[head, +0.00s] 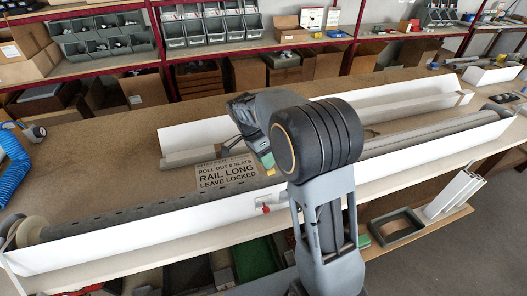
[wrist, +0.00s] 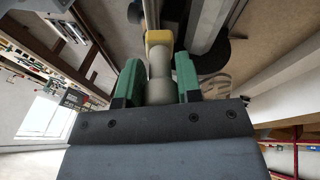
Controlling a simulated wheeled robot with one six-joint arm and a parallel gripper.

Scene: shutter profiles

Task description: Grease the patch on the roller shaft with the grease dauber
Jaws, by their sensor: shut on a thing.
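The roller shaft (head: 130,212) is a long grey, slotted tube. It runs behind a white front rail from the lower left to the far right. My gripper (head: 265,158) is over the middle of the bench, partly hidden by my wrist. In the wrist view my gripper (wrist: 159,85) has its green fingers shut on the grease dauber (wrist: 160,68), which has a pale rounded body and a yellow part beyond. A small yellow bit shows below the fingers in the head view. I cannot make out the patch, nor whether the dauber touches the shaft.
A printed sign (head: 226,178) lies behind the shaft. The white front rail (head: 140,236) carries a small red part (head: 265,209). A blue coiled hose (head: 13,165) is at the left. A grey tray (head: 397,228) and white profiles (head: 456,192) lie lower right. Shelves with bins stand behind.

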